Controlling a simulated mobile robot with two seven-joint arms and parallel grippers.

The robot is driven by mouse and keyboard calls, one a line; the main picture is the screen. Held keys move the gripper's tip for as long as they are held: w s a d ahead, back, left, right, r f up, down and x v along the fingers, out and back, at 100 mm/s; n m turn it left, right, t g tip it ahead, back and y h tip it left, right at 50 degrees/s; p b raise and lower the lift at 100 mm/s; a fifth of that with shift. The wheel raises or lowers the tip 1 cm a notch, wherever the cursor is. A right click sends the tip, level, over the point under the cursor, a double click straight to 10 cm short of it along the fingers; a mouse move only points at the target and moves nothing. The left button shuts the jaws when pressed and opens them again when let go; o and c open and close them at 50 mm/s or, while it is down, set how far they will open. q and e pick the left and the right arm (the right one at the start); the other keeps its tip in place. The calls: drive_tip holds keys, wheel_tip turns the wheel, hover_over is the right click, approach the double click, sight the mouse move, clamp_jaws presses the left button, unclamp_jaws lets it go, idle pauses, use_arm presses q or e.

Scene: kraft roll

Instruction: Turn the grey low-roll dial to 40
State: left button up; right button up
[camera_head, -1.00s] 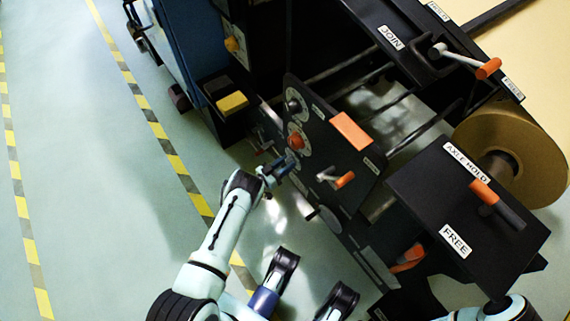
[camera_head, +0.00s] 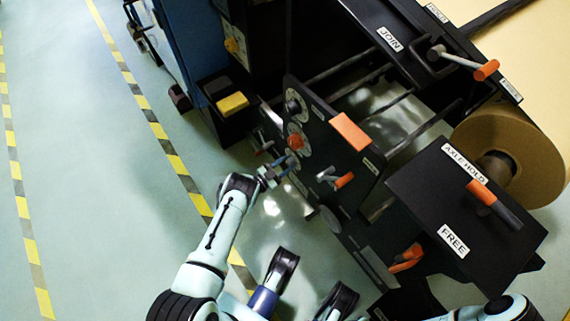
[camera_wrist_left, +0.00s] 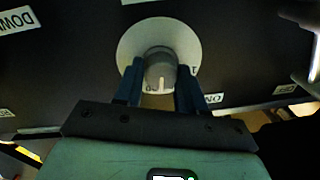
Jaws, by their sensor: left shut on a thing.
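The grey low-roll dial (camera_wrist_left: 160,66) is a round grey knob on a white scale plate (camera_wrist_left: 130,45), set on a black panel, in the left wrist view. My left gripper (camera_wrist_left: 160,83) is shut on it, with one blue finger on each side. A white pointer mark on the knob faces down, towards my gripper. Parts of scale figures show near the plate's lower and right edges, but the full numbers cannot be read. In the head view my left gripper (camera_head: 284,168) is at the panel's left side, below the red knob (camera_head: 295,142), and hides the grey dial.
A black knob (camera_head: 292,107) sits above the red one on the same panel (camera_head: 330,155). An orange-handled lever (camera_head: 343,181) stands to the right. A yellow block (camera_head: 232,103) lies beyond, and a kraft roll (camera_head: 515,150) is at the right. Floor at the left is clear.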

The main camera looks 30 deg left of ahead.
use_arm(q)
drive_tip(key=m, duration=0.6)
drive_tip(key=shift+f+m+h, duration=0.1)
drive_tip(key=shift+m+h, duration=0.3)
drive_tip(key=m, duration=0.5)
drive_tip(key=shift+a+m+p, duration=0.1)
drive_tip(key=shift+m+p, duration=0.2)
drive_tip(key=shift+m, duration=0.1)
use_arm(e)
drive_tip(key=shift+w+a+r, duration=0.1)
drive_tip(key=shift+w+r, duration=0.2)
drive_tip(key=shift+w, duration=0.3)
use_arm(q)
drive_tip(key=o, duration=1.1)
drive_tip(key=shift+c, duration=0.2)
drive_tip(key=p+v, duration=0.3)
drive_tip(key=v, duration=1)
drive_tip(key=shift+s+a, duration=0.2)
use_arm(e)
drive_tip(key=w+r+t, duration=0.3)
drive_tip(key=w+r, duration=0.2)
drive_tip(key=w, duration=0.1)
drive_tip(key=shift+w+a, duration=0.4)
drive_tip(key=shift+a, duration=0.05)
use_arm(q)
drive_tip(key=shift+f, duration=0.1)
use_arm(e)
drive_tip(key=shift+s, duration=0.1)
